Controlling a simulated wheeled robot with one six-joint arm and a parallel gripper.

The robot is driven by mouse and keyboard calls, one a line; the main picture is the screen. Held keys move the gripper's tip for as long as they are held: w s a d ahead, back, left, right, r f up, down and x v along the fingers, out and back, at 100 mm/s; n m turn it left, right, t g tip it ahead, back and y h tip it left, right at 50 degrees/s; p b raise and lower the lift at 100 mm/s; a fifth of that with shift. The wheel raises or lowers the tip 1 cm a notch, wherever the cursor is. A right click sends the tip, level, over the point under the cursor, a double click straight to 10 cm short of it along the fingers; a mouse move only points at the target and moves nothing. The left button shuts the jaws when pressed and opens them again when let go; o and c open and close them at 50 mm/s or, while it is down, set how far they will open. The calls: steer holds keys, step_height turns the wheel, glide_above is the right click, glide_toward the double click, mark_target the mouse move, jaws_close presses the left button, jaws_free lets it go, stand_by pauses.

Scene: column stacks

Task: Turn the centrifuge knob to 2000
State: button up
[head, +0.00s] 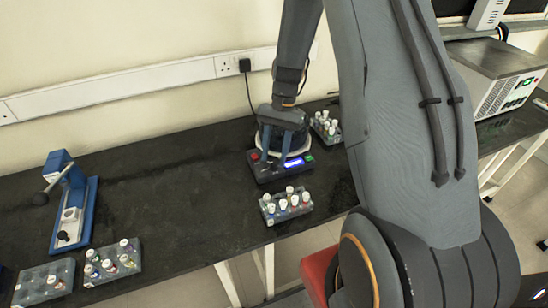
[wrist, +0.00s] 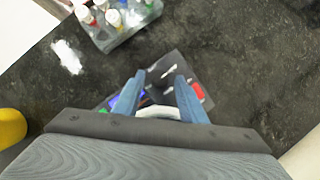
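The centrifuge (head: 268,174) is a dark, low box on the black bench with a pale rounded rim behind its sloped panel. The panel has a red button (head: 255,155), a lit blue display (head: 293,163) and a green button (head: 309,157). My gripper (head: 275,159) points down over the panel, between the red button and the display. In the wrist view, its two blue fingers (wrist: 160,80) stand apart with dark panel and small pale marks between them. I cannot make out the knob clearly or tell whether the fingers touch it. The display's number is too small to read.
A tube rack (head: 286,208) stands just in front of the centrifuge; another rack (head: 327,128) stands behind it to the right. A blue press-like device (head: 88,215) and more racks (head: 112,267) are at the left. The bench middle (head: 180,200) is clear.

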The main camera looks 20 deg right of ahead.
steer(key=b+v, duration=0.1)
steer(key=v, duration=0.5)
steer(key=shift+r+b, duration=0.3)
steer(key=shift+b, duration=0.05)
steer(key=s+a+r+n+t+h, duration=0.1)
steer(key=s+a+r+n+t, duration=0.1)
steer(key=s, duration=0.5)
steer(key=s+a+r+n+t+h, duration=0.2)
steer(key=s+a+r+n, duration=0.1)
steer(key=s+n, duration=0.3)
steer(key=shift+s+a+r+n+t, duration=0.3)
steer(key=shift+s+a+n+t, duration=0.15)
steer(key=shift+s, duration=0.7)
